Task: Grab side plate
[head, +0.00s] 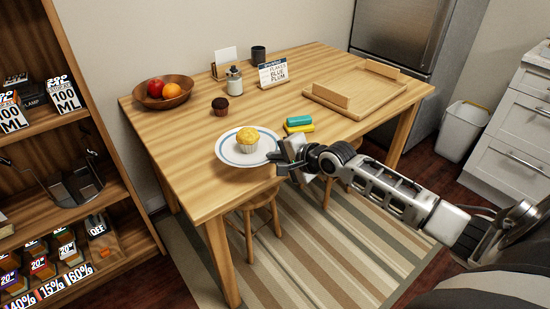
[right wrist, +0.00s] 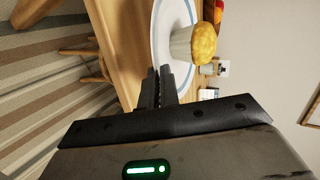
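The side plate (head: 228,156) is white with a blue ring and lies near the table's front edge, with a yellow muffin (head: 247,140) on it. The plate (right wrist: 160,35) and muffin (right wrist: 203,42) also show in the right wrist view. My right gripper (head: 281,160) is at the plate's right edge. In the right wrist view its two dark fingers (right wrist: 162,72) are close together at the rim and look shut on it; the exact contact is partly hidden. My left gripper is not in view.
The wooden table (head: 185,165) also holds a fruit bowl (head: 150,103), a dark muffin (head: 220,106), a jar (head: 234,80), a sign (head: 273,73), sponges (head: 299,121) and a wooden tray (head: 350,108). A stool (head: 262,203) stands below. Shelves (head: 120,190) are at left.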

